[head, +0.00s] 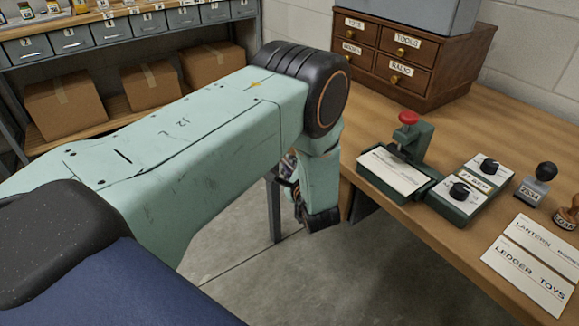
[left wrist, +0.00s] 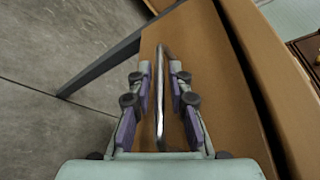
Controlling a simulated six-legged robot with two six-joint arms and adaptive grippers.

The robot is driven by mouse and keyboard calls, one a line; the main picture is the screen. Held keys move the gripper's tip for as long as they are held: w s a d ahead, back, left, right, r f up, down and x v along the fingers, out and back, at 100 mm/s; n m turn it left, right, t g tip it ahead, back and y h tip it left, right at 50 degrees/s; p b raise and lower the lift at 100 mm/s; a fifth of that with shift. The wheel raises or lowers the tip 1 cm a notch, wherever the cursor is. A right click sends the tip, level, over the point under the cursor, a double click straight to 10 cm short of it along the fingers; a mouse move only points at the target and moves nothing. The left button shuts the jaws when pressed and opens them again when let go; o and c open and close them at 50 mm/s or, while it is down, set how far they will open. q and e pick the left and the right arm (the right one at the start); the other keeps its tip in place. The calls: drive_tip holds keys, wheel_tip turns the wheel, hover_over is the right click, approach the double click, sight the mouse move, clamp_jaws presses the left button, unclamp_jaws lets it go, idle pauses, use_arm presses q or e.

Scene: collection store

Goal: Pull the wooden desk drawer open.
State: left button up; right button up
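The wooden drawer front (left wrist: 215,103) fills the middle of the left wrist view, with a thin metal bar handle (left wrist: 161,75) along it. My left gripper (left wrist: 161,80) is open, with one finger on each side of the handle. Gaps show between the pads and the bar. In the head view my left gripper (head: 318,216) points down beside the desk (head: 440,80) edge, and its fingertips are mostly hidden. The drawer front is not visible in the head view. I cannot tell how far the drawer stands out. My right gripper is not in view.
On the desk stand a wooden cabinet (head: 375,82) with small labelled drawers, a green press (head: 413,140) with a red knob, a box with black dials (head: 470,185), stamps (head: 535,185) and label cards (head: 535,262). Shelves with cardboard boxes (head: 70,108) stand behind. The floor (head: 350,285) beside the desk is clear.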

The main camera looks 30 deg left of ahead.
use_arm(q)
drive_tip(key=shift+a, duration=0.1)
drive_tip(key=shift+c, duration=0.5)
clamp_jaws()
